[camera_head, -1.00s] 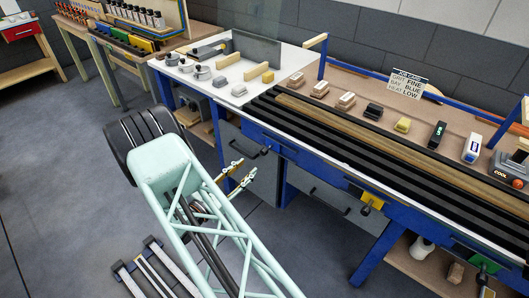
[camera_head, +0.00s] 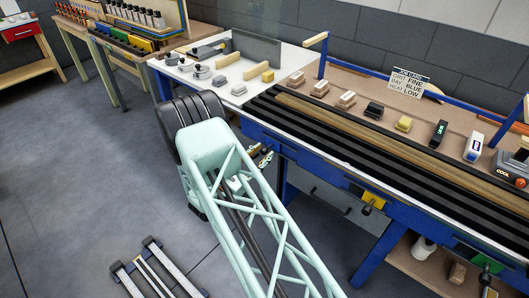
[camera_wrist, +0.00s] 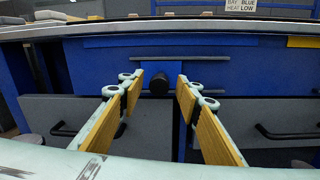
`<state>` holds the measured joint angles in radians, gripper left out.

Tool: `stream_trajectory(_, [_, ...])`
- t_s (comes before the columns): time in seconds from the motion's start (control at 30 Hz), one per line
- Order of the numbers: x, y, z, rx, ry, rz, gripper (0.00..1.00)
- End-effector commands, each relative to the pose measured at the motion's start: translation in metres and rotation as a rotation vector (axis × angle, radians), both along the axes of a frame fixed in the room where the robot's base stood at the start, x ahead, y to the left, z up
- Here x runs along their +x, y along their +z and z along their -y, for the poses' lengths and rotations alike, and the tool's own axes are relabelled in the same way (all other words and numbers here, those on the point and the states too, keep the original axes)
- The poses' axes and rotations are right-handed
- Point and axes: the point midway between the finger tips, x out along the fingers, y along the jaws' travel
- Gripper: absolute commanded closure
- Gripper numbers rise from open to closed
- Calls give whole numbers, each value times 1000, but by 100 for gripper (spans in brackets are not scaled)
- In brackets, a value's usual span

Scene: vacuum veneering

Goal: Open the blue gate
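The blue gate (camera_wrist: 160,66) is a blue plate on the blue front of the bench, with a round dark knob (camera_wrist: 158,84) on it, in the wrist view. In the head view my arm hides most of this gate. My gripper (camera_wrist: 159,83) is open, with wood-coloured pads on its fingers. Its fingertips lie left and right of the knob in the picture; touch is not visible, and I cannot tell whether they reach around it. In the head view my gripper (camera_head: 262,157) is close to the bench front.
A yellow gate (camera_head: 374,199) and a green gate (camera_head: 487,262) sit further right along the bench front. Grey drawers with dark handles (camera_wrist: 290,133) lie below. A job card (camera_head: 408,83) reads grit fine, bay blue, heat low. Open floor lies left.

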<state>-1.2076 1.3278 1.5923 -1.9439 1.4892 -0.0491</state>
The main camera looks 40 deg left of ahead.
Motion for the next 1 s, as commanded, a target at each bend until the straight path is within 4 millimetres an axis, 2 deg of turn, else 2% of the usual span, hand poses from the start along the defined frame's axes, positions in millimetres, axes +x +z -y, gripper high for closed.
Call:
stream_trajectory(0.2, [16,0,0,1,-1,0,69])
stream_trajectory(0.63, [19,0,0,0,0,0,69])
stream_trajectory(0.9, [19,0,0,0,0,0,94])
stream_trajectory(1.0, [19,0,0,0,0,0,100])
